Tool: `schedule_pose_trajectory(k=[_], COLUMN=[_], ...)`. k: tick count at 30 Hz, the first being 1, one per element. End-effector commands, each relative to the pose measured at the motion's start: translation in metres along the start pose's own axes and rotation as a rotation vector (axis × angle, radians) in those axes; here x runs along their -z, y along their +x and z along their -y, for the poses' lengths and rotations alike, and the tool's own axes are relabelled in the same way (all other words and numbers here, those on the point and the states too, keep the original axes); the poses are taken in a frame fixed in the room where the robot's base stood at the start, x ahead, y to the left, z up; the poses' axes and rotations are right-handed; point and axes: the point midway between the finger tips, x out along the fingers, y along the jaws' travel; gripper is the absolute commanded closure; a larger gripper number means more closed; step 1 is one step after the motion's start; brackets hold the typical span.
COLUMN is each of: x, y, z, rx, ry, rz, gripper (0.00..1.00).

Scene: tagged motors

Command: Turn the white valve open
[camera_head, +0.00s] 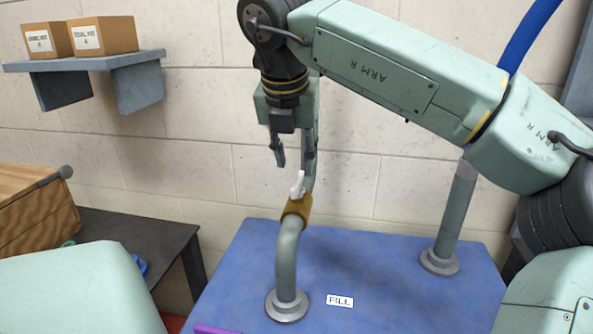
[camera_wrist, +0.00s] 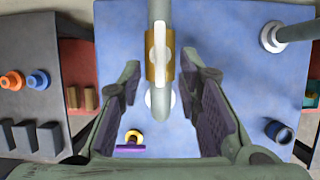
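The white valve handle (camera_head: 298,184) sits on a brass-coloured valve body (camera_head: 296,208) on a bent grey pipe (camera_head: 288,258). The pipe rises from the blue tabletop, behind a "FILL" label (camera_head: 340,300). My gripper (camera_head: 293,160) points down just above the handle in the head view. In the wrist view the handle (camera_wrist: 160,45) lies lengthwise along the pipe, over the brass body (camera_wrist: 151,68). My gripper (camera_wrist: 160,76) is open there, with one finger on each side of the pipe and a visible gap on both sides. It holds nothing.
A grey post (camera_head: 455,215) stands right on the blue table (camera_head: 400,295). A purple item (camera_wrist: 130,148) with a yellow ring and a dark round part (camera_wrist: 278,130) lie on it. Left, a dark table (camera_head: 130,240) holds a wooden box (camera_head: 40,215). A shelf (camera_head: 90,62) carries two cartons.

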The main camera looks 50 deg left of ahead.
Motion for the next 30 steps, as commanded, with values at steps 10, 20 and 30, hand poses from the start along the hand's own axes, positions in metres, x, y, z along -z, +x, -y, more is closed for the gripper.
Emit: schedule_pose_trajectory(k=[10, 20, 30], x=[0.0, 0.0, 0.0], y=[-0.06, -0.068, -0.067], z=[-0.001, 0.0, 0.0], rx=[-0.001, 0.0, 0.001], ry=[0.0, 0.0, 0.0], rz=[-0.001, -0.001, -0.001], gripper=[0.69, 0.69, 0.69])
